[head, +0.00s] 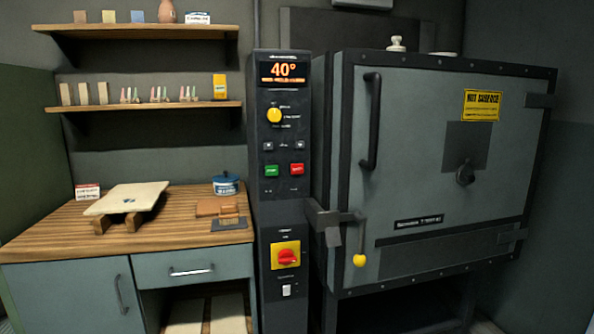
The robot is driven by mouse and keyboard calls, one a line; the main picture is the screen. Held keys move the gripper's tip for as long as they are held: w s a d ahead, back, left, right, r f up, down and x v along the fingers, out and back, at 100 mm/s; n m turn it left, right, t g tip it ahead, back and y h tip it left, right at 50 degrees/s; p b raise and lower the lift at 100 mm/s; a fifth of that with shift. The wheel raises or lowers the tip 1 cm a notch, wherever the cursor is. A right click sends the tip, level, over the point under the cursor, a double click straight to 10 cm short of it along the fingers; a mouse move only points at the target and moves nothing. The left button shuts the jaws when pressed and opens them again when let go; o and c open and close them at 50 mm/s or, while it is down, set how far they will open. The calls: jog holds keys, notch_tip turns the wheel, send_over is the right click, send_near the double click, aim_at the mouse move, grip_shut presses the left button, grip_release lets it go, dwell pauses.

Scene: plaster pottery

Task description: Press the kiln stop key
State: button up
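The kiln control panel (281,210) is a tall dark column in the middle of the head view. Its display (284,74) reads 40° in orange. A red key (297,169) sits right of a green key (271,171) below the display; their labels are too small to read. A yellow knob (274,115) is above them. Lower down, a red rotary switch (287,257) sits on a yellow plate. The grey kiln (420,190) stands right of the panel with its door shut. My gripper is not in view.
A wooden-topped bench (180,215) stands left of the panel, with a board on supports (127,198) and a blue jar (226,184). Two shelves above hold small items. The kiln door handle (371,122) and a yellow-knobbed lever (360,259) stick out right of the panel.

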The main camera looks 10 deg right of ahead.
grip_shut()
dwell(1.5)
